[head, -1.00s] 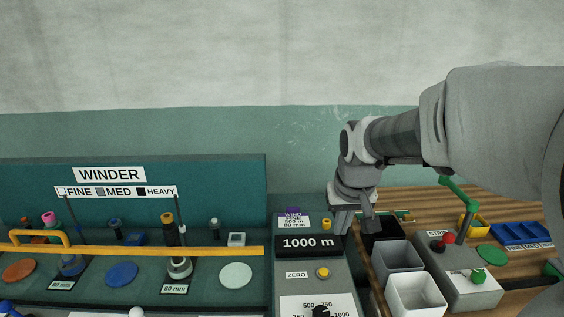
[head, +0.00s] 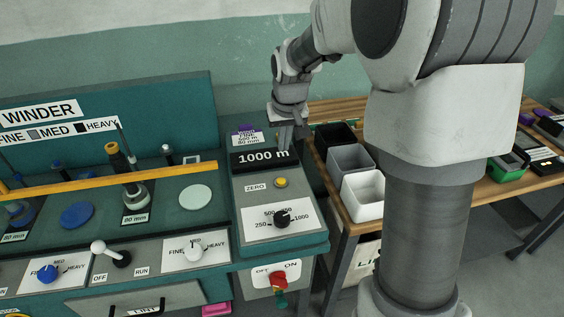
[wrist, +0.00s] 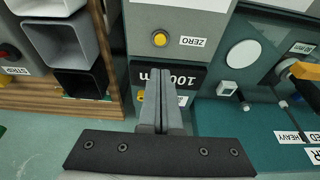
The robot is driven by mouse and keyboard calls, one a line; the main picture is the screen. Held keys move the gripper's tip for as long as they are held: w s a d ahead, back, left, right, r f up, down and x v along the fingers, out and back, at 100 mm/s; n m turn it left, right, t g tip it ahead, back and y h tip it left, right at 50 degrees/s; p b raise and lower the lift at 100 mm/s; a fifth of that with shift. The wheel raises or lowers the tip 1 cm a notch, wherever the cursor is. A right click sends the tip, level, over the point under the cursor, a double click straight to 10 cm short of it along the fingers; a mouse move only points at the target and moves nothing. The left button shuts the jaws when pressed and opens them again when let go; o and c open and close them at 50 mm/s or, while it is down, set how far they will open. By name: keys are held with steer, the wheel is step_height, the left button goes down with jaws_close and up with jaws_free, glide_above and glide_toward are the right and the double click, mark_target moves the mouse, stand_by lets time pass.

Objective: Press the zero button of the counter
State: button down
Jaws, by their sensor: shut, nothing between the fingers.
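The counter (head: 235,184) is a grey-green panel whose black display (head: 251,160) reads 1000 m. The round yellow zero button (head: 281,182) sits below the display, beside a ZERO label (head: 256,186). In the wrist view the zero button (wrist: 160,39) shows beyond the fingertips, upside down, clear of them. My gripper (head: 286,146) is shut and empty, with its fingers pointing down by the right part of the display. In the wrist view my gripper (wrist: 160,73) covers part of the display. Whether the fingertips touch the counter I cannot tell.
A black selector knob (head: 282,217) sits below the button on a white dial plate. Black, grey and white bins (head: 363,196) stand just right of the counter. The winder panel (head: 170,110) with its yellow bar (head: 150,176) lies to the left. A red switch (head: 278,279) is lower down.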

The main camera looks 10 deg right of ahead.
steer(key=b, duration=0.2)
glide_toward(282, 183)
steer(key=w+f, duration=0.2)
steer(key=f, duration=0.1)
steer(key=w+f, duration=0.1)
steer(key=f, duration=0.1)
steer(key=shift+w, duration=0.1)
steer(key=shift+f, duration=0.65)
steer(key=shift+f, duration=0.1)
steer(key=shift+f+b, duration=0.65)
steer(key=shift+f, duration=0.1)
steer(key=shift+s+f, duration=0.2)
steer(key=shift+s, duration=0.1)
steer(key=r+p, duration=0.2)
steer(key=r, duration=0.1)
steer(key=r+p, duration=0.1)
steer(key=shift+w+r, duration=0.25)
steer(key=p+v, duration=0.1)
steer(key=v, duration=0.9)
steer(key=shift+r, duration=0.4)
